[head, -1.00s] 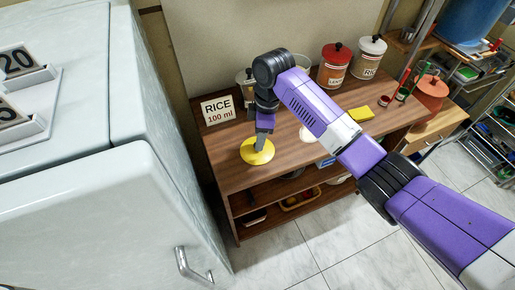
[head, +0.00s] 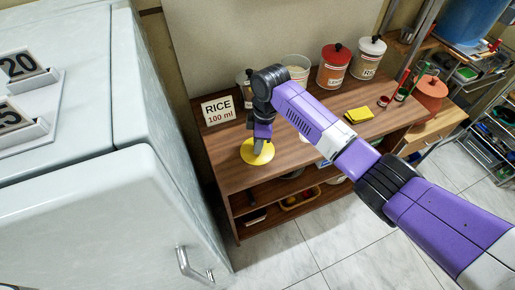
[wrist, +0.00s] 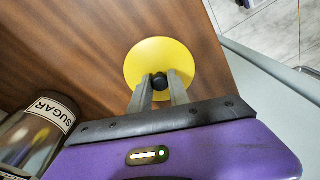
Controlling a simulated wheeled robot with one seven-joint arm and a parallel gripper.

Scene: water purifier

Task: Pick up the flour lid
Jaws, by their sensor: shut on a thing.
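The flour lid is a yellow disc (head: 250,153) with a black knob, near the front left of the wooden table. It also shows in the wrist view (wrist: 150,58), where its black knob (wrist: 159,81) is between my fingertips. My gripper (head: 259,146) points down at the lid and is shut on that knob. The lid looks flat on or very close to the table; I cannot tell whether it touches.
A "RICE 100 ml" sign (head: 218,109) stands behind the lid. Red-lidded (head: 334,66) and white-lidded (head: 368,57) canisters stand at the back. A yellow sponge (head: 359,115) lies to the right. A large pale cabinet (head: 90,190) stands close on the left.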

